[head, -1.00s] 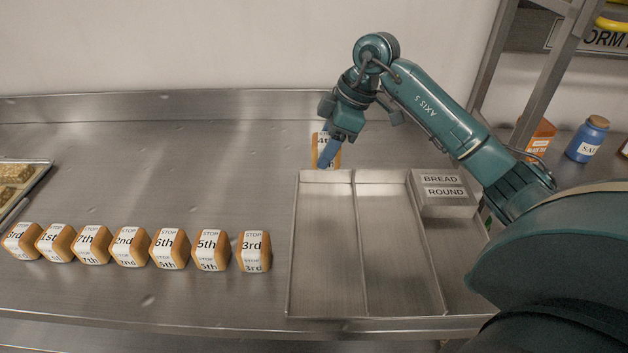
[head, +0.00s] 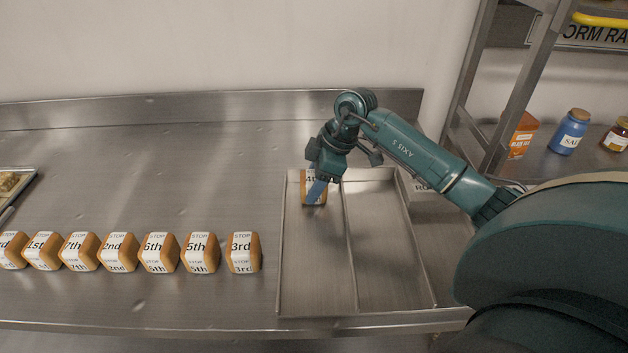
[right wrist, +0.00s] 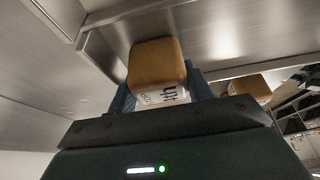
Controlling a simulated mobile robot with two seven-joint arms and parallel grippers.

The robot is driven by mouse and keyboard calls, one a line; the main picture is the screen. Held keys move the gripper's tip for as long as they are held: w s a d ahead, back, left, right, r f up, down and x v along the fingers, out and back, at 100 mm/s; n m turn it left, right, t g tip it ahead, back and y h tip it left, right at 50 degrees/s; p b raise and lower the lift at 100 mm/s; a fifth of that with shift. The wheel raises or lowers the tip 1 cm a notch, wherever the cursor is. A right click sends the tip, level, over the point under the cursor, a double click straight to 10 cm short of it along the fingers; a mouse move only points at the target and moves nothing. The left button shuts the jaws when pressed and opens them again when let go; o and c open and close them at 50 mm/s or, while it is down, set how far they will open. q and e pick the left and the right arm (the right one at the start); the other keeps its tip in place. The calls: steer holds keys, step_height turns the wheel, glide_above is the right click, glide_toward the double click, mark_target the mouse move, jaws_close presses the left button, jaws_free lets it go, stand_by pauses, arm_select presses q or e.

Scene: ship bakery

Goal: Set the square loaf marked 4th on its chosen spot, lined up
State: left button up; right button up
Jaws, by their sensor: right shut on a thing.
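The square loaf marked 4th (head: 307,196) is brown with a white label band. It is at the back left of the metal tray (head: 281,262), over the left compartment. My right gripper (head: 316,190) is shut on it and hides part of it. In the right wrist view the loaf (right wrist: 157,62) sits between the fingers (right wrist: 160,95), its label partly readable. I cannot tell whether the loaf touches the tray floor. My left gripper is not in view.
A row of several similar labelled loaves (head: 160,252) stands left of the tray, the one marked 3rd (head: 243,252) nearest it. The tray's middle compartment (head: 385,250) is empty. Jars (head: 569,132) stand on a rack at right.

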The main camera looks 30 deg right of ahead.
steer(key=o, duration=0.7)
steer(key=shift+f, duration=0.1)
steer(key=v, duration=1.2)
steer(key=shift+a+r, duration=0.1)
steer(key=shift+r, duration=0.15)
